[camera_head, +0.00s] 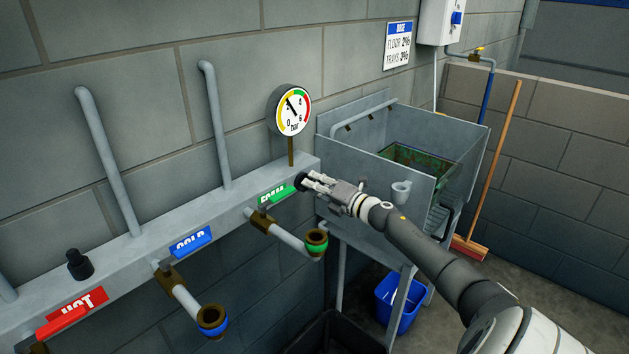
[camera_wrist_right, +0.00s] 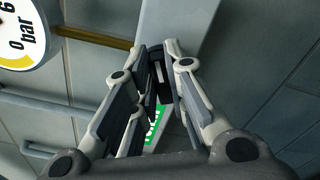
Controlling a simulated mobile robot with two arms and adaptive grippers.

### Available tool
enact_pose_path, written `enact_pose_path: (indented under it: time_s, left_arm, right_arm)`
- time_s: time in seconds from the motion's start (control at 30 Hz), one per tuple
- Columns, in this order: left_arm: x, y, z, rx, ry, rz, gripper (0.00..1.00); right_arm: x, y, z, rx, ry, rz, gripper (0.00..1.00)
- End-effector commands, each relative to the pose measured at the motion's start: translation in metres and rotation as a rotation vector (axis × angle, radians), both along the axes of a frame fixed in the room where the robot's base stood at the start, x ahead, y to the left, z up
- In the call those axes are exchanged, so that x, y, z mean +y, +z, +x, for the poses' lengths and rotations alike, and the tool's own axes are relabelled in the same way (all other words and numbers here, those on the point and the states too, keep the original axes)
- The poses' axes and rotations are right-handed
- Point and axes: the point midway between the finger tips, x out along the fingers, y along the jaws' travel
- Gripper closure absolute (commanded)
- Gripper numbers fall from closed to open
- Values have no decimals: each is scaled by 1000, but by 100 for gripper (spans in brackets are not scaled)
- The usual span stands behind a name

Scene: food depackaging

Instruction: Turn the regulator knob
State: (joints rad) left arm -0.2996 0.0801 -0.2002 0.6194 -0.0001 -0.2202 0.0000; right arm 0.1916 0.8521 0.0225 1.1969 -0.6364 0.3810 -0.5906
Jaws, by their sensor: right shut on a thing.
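The regulator knob (camera_head: 301,181) is a small black knob at the right end of the grey pipe box, below the pressure gauge (camera_head: 290,110). My right gripper (camera_head: 310,182) reaches it from the right and is shut on it. In the right wrist view the dark knob (camera_wrist_right: 157,72) sits between the two fingers of my right gripper (camera_wrist_right: 160,75), largely hidden by them. The gauge has a white face marked "bar", a coloured rim and a black needle pointing up and left. My left gripper is not in view.
Green, blue (camera_head: 190,241) and red (camera_head: 70,308) labels mark the pipe box (camera_head: 130,260). Taps with a green-ringed outlet (camera_head: 316,242) and a blue-ringed outlet (camera_head: 212,319) stick out below. A metal sink (camera_head: 455,150) stands right of the knob, with a blue bucket (camera_head: 402,300) beneath.

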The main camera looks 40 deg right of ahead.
Motion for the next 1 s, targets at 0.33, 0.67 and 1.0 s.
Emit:
enact_pose_path:
  time_s: [0.33,0.67,1.0]
  left_arm:
    - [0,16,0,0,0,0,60]
    - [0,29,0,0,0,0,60]
    - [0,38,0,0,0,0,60]
  right_arm:
    - [-2,-2,0,29,-1,330,100]
    - [-2,-5,0,54,-2,637,100]
    - [-1,-9,0,74,-2,874,100]
